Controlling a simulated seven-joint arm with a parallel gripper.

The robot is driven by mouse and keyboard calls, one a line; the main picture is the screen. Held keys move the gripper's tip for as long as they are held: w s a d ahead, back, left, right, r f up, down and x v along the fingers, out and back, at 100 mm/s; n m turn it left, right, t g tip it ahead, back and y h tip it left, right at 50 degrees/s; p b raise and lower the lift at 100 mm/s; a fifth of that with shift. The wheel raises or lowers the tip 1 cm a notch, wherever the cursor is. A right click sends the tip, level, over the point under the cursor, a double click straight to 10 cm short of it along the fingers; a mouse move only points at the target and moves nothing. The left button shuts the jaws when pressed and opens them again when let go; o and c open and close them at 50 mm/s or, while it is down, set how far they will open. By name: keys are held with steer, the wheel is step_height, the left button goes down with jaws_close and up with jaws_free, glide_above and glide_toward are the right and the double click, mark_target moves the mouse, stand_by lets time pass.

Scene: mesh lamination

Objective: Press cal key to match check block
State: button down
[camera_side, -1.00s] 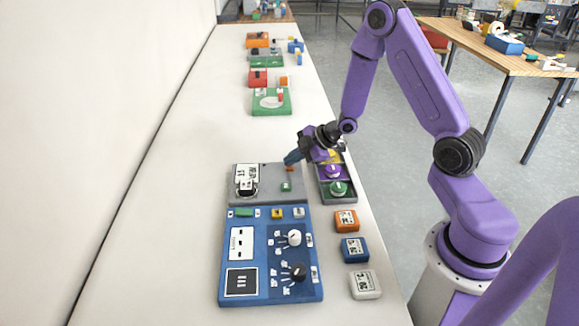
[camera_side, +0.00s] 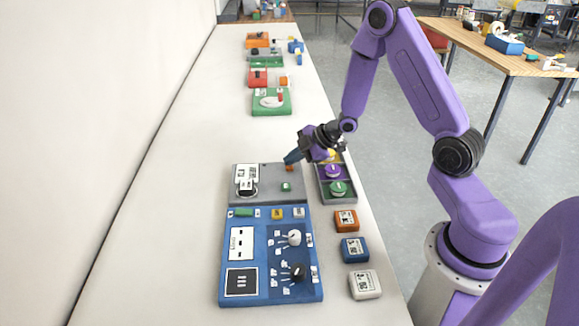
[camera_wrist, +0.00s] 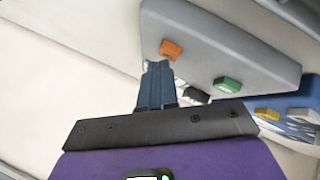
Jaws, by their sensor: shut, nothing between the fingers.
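My gripper (camera_side: 291,158) is shut and empty, its blue fingers low over the far right part of the grey panel. In the wrist view the fingertips (camera_wrist: 158,68) are close beside an orange key (camera_wrist: 171,49); I cannot tell whether they touch it. The orange key also shows in the side view (camera_side: 289,168), partly behind the fingers. A green key (camera_wrist: 228,84) sits nearer on the same panel (camera_side: 268,197). A white labelled piece (camera_side: 246,176) sits at that panel's left. Which key is the cal key and which block is the check block, I cannot tell.
The blue panel (camera_side: 261,288) has a white display (camera_side: 241,244), two knobs and small coloured keys. A tray (camera_side: 347,198) with coloured discs stands right of the grey panel. Orange (camera_side: 346,220), blue (camera_side: 354,249) and white (camera_side: 365,284) blocks line the right edge. The table's left is clear.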

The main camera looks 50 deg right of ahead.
mark_target(293, 167)
steer(key=shift+r, duration=0.55)
steer(key=shift+r, duration=0.1)
steer(key=shift+r, duration=2.4)
